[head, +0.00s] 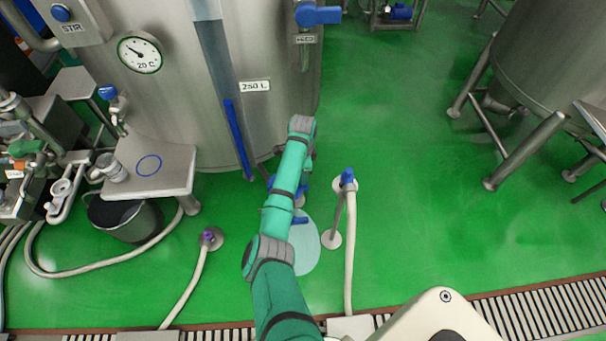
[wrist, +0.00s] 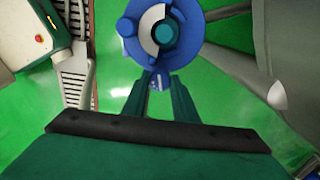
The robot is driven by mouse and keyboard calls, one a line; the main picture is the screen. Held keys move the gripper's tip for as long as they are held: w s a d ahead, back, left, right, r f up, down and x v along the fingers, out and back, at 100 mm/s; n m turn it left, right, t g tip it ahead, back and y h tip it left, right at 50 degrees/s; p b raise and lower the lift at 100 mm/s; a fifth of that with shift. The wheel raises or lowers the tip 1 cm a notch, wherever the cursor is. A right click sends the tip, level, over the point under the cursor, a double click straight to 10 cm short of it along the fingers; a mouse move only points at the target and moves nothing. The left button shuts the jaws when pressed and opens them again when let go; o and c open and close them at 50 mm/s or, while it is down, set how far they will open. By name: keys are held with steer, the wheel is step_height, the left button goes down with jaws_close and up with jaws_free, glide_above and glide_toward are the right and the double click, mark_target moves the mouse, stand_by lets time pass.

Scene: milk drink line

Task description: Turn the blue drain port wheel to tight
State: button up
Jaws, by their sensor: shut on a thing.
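The blue drain port wheel (wrist: 187,57) fills the top middle of the wrist view, with a round lobe on its left rim. Its centre has a teal hub and a ring, part white and part dark. My gripper (wrist: 157,76) is at the wheel's lower rim, its two teal fingers on either side of it and shut on the wheel. The exact contact is partly hidden. In the head view a bit of blue shows beside my arm at the tank's foot (head: 307,184); my arm hides the rest and the gripper.
The large steel tank (head: 170,100) stands behind my arm. A hose stand with a blue top (head: 347,177) is close on the right. A pale patch (head: 305,255) lies on the floor beside my arm. A bucket (head: 120,217) stands at left. Green floor on the right is clear.

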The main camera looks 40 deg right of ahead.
steer(key=shift+m, duration=1.6)
steer(key=o, duration=1)
steer(key=shift+o, duration=0.2)
steer(key=shift+r, duration=0.1)
step_height(320, 180, up, 11)
steer(key=shift+w+f, duration=0.1)
steer(key=shift+f, duration=0.1)
